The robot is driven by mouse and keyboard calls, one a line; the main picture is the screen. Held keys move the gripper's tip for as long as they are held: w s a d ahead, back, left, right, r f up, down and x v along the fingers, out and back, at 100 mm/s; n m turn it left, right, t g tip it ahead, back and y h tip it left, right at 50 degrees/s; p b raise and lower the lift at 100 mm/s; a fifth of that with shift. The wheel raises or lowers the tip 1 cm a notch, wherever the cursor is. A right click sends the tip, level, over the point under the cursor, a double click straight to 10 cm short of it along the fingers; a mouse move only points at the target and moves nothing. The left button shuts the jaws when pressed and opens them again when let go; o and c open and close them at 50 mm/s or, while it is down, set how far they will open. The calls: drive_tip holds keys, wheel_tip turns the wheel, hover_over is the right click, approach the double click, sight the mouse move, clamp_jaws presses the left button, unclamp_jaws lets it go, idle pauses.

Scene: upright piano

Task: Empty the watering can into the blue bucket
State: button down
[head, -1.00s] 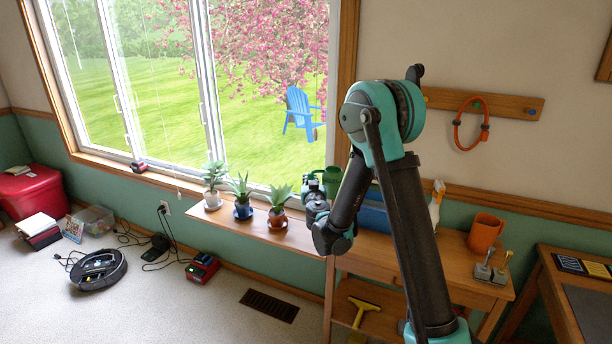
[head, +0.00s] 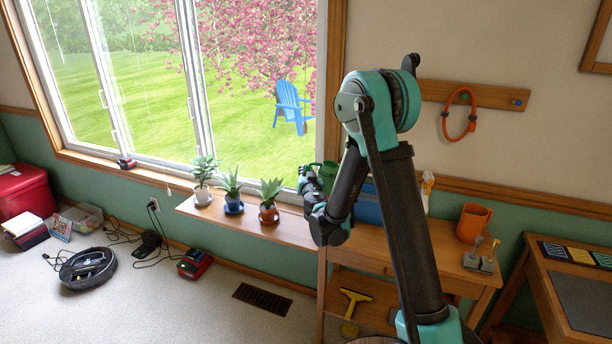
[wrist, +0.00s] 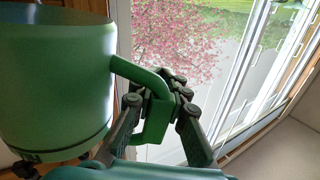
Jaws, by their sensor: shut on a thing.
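The green watering can (head: 327,176) shows in the head view above the right end of the sill shelf, partly behind my arm. In the wrist view the can's wide round body (wrist: 55,85) fills the left side, with its handle (wrist: 150,72) pointing right. My gripper (wrist: 160,98) is shut on that handle; it also shows in the head view (head: 309,182). The can looks about upright; its spout and contents are hidden. The blue bucket (head: 368,207) stands on the wooden table behind my arm, just right of the can, and is mostly covered.
Three potted plants (head: 232,188) stand on the sill shelf (head: 250,226) left of the can. The window is close behind.

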drive_tip(key=d+r+m, duration=0.2)
drive_tip(key=r+m, duration=0.2)
drive_tip(key=r, duration=0.4)
drive_tip(key=d+r+m, duration=0.2)
drive_tip(key=r+m, duration=0.3)
drive_tip(key=r, duration=0.3)
drive_tip(key=shift+w+d+r, duration=0.15)
drive_tip(key=shift+w+d, duration=0.1)
drive_tip(key=shift+w, duration=0.2)
idle(0.5)
drive_tip(key=shift+d+r, duration=0.1)
drive_tip(key=shift+d, duration=0.05)
idle(0.4)
drive_tip(key=shift+w+d+r+m, duration=0.1)
drive_tip(key=shift+d+r+m, duration=0.25)
drive_tip(key=shift+r+m, duration=0.15)
drive_tip(key=shift+w+d+r+m, duration=0.15)
drive_tip(key=shift+d+r+m, duration=0.25)
drive_tip(key=shift+d+r, duration=0.15)
